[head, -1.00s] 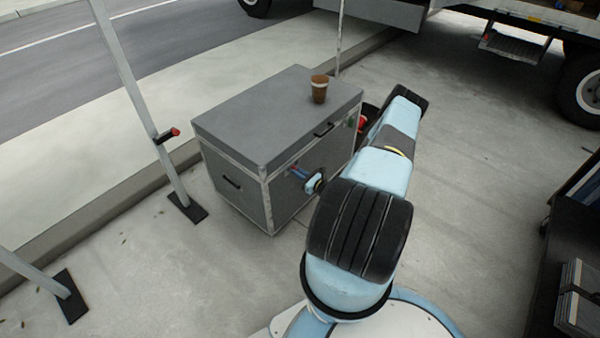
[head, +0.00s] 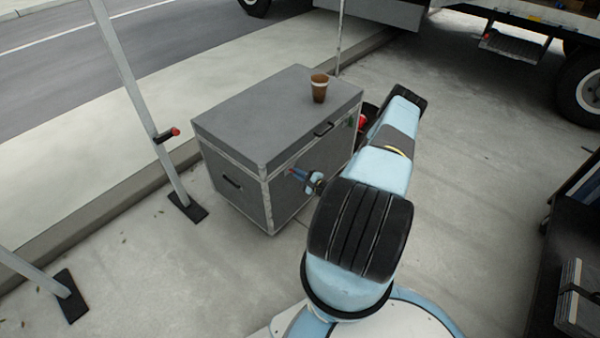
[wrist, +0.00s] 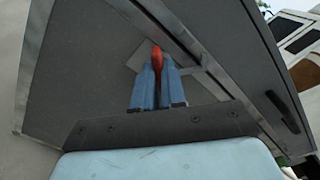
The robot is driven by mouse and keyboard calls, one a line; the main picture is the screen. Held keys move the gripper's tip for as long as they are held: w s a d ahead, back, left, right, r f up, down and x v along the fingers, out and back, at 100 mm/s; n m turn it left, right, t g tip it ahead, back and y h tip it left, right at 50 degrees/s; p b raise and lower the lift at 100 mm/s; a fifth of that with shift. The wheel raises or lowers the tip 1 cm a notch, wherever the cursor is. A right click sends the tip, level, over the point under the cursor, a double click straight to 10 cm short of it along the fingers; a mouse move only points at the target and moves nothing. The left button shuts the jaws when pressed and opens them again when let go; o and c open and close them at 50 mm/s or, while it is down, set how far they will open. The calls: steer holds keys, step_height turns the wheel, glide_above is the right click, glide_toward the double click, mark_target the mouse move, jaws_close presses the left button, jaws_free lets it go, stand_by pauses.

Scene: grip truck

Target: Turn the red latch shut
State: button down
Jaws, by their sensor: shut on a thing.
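The grey case (head: 240,125) stands on the pavement with its lid down. Its red latch (wrist: 157,57) shows in the wrist view on a pale plate on the case's side, just below the lid's metal edge strip. My gripper (wrist: 157,72) is shut on the red latch, with its two blue fingers on either side of it. In the head view my gripper (head: 299,174) reaches the case's right-hand side, and the latch is mostly hidden there by the fingers.
A brown cup (head: 319,88) stands on the case lid. A dark handle (wrist: 283,111) is beside the latch. A metal stand (head: 150,120) is left of the case. A truck (head: 510,30) is behind, and a dark cart (head: 570,260) is at right.

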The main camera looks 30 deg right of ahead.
steer(key=shift+d+f+n, duration=0.1)
steer(key=shift+f+n, duration=0.05)
steer(key=shift+n, duration=3.45)
steer(key=c, duration=1.2)
jaws_free()
steer(key=shift+s, duration=0.1)
steer(key=v, duration=1.3)
steer(key=shift+s, duration=0.35)
